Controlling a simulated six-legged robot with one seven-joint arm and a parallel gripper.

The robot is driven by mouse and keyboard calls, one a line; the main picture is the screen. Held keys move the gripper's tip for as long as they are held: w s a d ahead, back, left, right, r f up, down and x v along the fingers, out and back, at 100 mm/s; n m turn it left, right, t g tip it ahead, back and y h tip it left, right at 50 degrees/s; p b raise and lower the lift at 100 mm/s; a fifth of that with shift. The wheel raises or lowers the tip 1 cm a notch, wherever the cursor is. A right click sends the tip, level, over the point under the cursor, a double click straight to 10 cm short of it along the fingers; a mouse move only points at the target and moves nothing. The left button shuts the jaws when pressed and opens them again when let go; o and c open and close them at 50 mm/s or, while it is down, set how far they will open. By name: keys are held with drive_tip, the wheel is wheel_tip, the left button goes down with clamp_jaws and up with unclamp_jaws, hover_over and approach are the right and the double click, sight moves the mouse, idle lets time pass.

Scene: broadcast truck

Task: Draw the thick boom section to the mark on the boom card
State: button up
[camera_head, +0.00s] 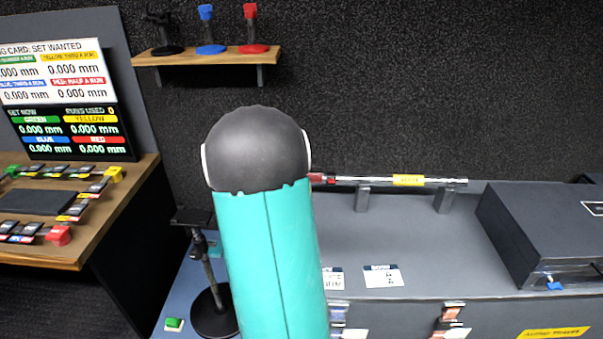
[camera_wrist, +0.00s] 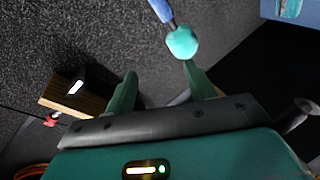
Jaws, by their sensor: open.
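The boom (camera_head: 444,182) is a thin silvery pole lying level across two grey supports on the grey counter. It has a yellow band (camera_head: 408,180) and a red and dark part at its left end, where my arm hides the rest. I cannot tell the thick section from the others. The boom card (camera_head: 382,275) is a small white card lying on the counter in front of the pole; its mark is too small to read. My gripper (camera_wrist: 160,70) is open and empty in the wrist view, with neither pole nor card between its fingers. The head view does not show it.
A second card (camera_head: 333,278) is partly hidden by my arm. A dark case (camera_head: 545,225) stands at the right of the counter. A microphone stand (camera_head: 212,305) and green button (camera_head: 174,324) are left of my arm.

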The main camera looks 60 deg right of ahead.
drive_tip(key=s+d+f+n+g+h, duration=0.2)
drive_tip(key=s+d+f+h, duration=0.3)
drive_tip(key=s+d+f, duration=0.6)
drive_tip(key=s+d+r+x, duration=0.1)
drive_tip(key=s+r+x, duration=0.1)
drive_tip(key=x, duration=1.1)
drive_tip(key=shift+w+d, duration=0.2)
